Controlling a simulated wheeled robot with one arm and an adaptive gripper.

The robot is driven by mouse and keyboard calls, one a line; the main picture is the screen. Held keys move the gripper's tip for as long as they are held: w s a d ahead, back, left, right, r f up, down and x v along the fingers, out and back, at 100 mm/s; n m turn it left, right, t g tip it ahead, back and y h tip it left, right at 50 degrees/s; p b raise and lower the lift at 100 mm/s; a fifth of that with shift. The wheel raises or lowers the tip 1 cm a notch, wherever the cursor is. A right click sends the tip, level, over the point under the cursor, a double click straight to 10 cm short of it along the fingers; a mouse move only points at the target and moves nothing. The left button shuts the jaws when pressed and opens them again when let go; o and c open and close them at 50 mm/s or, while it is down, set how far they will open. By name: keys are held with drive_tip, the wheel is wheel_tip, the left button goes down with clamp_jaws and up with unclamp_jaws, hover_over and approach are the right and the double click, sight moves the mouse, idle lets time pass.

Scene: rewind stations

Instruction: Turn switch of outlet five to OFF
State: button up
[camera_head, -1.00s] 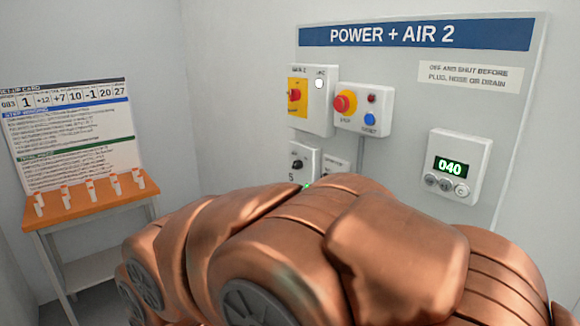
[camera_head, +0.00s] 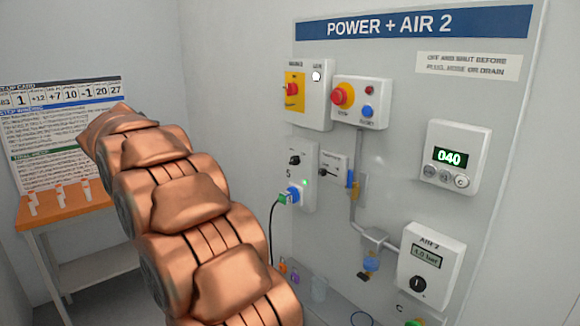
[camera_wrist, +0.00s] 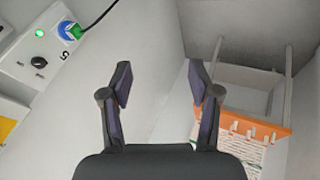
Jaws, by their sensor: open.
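The outlet marked 5 is a white wall box (camera_head: 302,178) left of centre on the panel in the head view. Its black rotary switch (camera_head: 294,159) sits at the top, and a blue plug (camera_head: 292,194) with a cable is in its lower socket. A green lamp beside the plug is lit. In the wrist view the box (camera_wrist: 20,72) appears turned over at the upper left, with the switch (camera_wrist: 38,62) and plug (camera_wrist: 70,30); the switch's setting is too small to read. My gripper (camera_wrist: 160,78) is open and empty, apart from the outlet.
An orange table (camera_head: 60,210) with several white-and-orange items stands left; it also shows in the wrist view (camera_wrist: 255,124). Near the outlet are a small box with a lever (camera_head: 330,168), a red-yellow stop box (camera_head: 360,102), a meter (camera_head: 455,157) and an air unit (camera_head: 430,262).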

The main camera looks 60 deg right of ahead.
drive_tip(key=w+d+r+m+h+b, duration=0.1)
drive_tip(key=w+d+m+h, duration=0.35)
drive_tip(key=d, duration=0.75)
drive_tip(key=w+d+r+m+h+b, duration=0.2)
drive_tip(key=w+d, duration=0.5)
drive_tip(key=d, duration=0.4)
drive_tip(key=m+g+h+b, duration=0.2)
drive_tip(key=m+g+h, duration=0.2)
drive_tip(key=m+g, duration=0.45)
approach(291, 162)
drive_tip(key=s+d+m+t, duration=0.1)
drive_tip(key=s+d+t, duration=0.1)
drive_tip(key=shift+p+x, duration=0.95)
drive_tip(key=shift+x, duration=2.6)
drive_tip(key=shift+w+r, duration=0.15)
drive_tip(key=shift+r, duration=0.05)
drive_tip(key=c, duration=1.2)
